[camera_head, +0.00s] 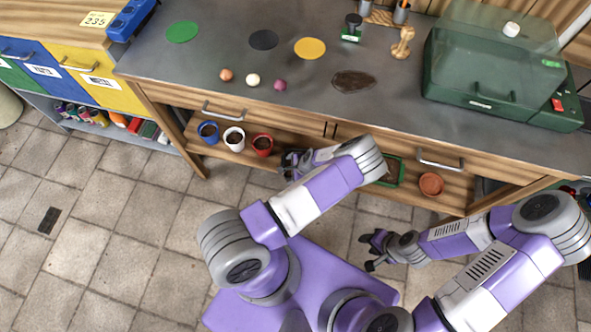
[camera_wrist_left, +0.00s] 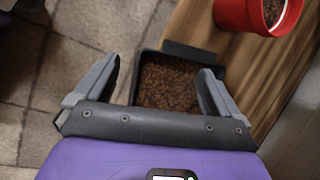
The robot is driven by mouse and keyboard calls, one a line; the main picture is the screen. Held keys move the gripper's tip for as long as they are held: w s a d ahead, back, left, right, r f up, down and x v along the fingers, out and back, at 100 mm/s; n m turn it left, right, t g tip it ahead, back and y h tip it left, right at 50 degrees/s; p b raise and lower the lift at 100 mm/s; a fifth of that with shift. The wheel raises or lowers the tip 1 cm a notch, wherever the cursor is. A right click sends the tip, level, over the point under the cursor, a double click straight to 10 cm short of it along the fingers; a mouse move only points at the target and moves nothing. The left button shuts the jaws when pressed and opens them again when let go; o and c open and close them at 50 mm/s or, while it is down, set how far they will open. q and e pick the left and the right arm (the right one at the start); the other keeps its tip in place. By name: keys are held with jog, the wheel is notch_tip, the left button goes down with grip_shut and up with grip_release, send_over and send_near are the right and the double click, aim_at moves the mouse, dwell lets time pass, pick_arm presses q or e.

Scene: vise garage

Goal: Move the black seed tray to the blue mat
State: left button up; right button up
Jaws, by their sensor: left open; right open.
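The black seed tray (camera_wrist_left: 180,52), filled with brown soil, sits on the wooden lower shelf in the left wrist view. My left gripper (camera_wrist_left: 158,70) is open, with its fingers at either side of the tray's near part; I cannot tell whether they touch it. In the head view my left gripper (camera_head: 287,162) is at the shelf, right of the red pot, and the tray there is mostly hidden or hard to tell from the dark fingers. My right gripper (camera_head: 367,252) is open and empty above the floor. I cannot make out a blue mat in either view.
Blue, white and red pots (camera_head: 262,145) stand left of my left gripper; the red pot (camera_wrist_left: 258,14) is close beside the tray. A green tray (camera_head: 395,172) and clay pot (camera_head: 431,184) are to the right. The worktop (camera_head: 200,65) above carries round mats, small balls and a green propagator.

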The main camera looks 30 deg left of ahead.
pick_arm(q)
jog(key=shift+a+f, duration=0.35)
jog(key=shift+f, duration=0.25)
jog(key=shift+d, duration=0.1)
grip_shut()
jog(key=shift+s, duration=0.1)
